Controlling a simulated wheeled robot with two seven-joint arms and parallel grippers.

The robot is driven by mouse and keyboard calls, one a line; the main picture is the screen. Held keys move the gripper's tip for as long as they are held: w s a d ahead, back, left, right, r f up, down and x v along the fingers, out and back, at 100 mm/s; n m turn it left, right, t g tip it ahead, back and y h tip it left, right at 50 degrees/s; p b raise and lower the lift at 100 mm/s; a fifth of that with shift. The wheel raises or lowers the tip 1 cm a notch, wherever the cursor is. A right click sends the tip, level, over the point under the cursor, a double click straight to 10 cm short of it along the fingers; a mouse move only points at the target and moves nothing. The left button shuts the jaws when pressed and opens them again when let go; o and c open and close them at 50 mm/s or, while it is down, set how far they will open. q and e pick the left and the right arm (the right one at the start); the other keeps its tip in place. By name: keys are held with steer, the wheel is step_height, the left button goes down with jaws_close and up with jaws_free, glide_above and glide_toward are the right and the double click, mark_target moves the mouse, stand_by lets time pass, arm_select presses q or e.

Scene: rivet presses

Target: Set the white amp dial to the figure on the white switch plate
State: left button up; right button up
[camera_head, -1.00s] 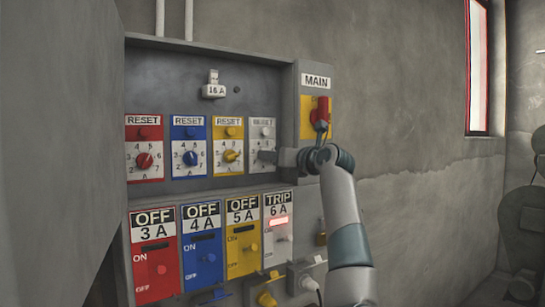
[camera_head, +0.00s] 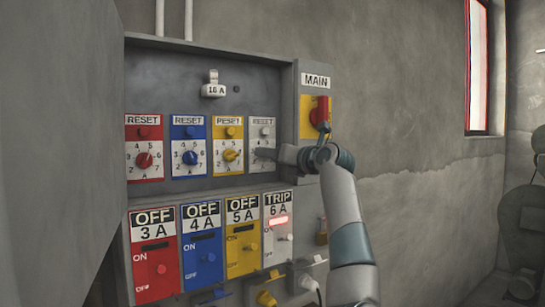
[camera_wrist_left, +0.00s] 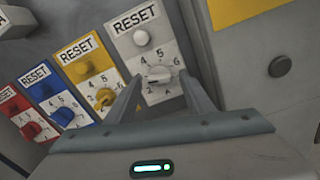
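The white amp dial (camera_wrist_left: 157,75) sits under a white RESET button (camera_wrist_left: 141,38) on a pale plate, with the figures 4, 5 and 6 readable around it in the left wrist view. I cannot tell which figure its pointer marks. My left gripper (camera_wrist_left: 160,88) is open, one finger on each side of the dial, not visibly closed on it. In the head view my left gripper (camera_head: 264,157) covers much of the dial. The white switch plate (camera_head: 279,235) below reads TRIP 6 A and has a lit reddish lamp. My right gripper is not in view.
Red (camera_head: 144,160), blue (camera_head: 191,158) and yellow (camera_head: 230,156) dials stand in a row to the left. Below them are switch plates marked OFF 3 A, 4 A and 5 A. A red MAIN handle (camera_head: 321,112) on yellow is just above my wrist. Bare wall lies right.

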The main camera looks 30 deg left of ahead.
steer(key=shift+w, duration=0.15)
arm_select(q)
steer(key=shift+d+f, duration=0.1)
steer(key=shift+d, duration=0.05)
steer(key=shift+s+d+b, duration=0.25)
steer(key=shift+d+b, duration=0.1)
steer(key=shift+d, duration=0.25)
steer(key=b+v, duration=0.4)
steer(key=v, duration=1.1)
steer(key=shift+s+d, duration=0.2)
steer(key=shift+d, duration=0.15)
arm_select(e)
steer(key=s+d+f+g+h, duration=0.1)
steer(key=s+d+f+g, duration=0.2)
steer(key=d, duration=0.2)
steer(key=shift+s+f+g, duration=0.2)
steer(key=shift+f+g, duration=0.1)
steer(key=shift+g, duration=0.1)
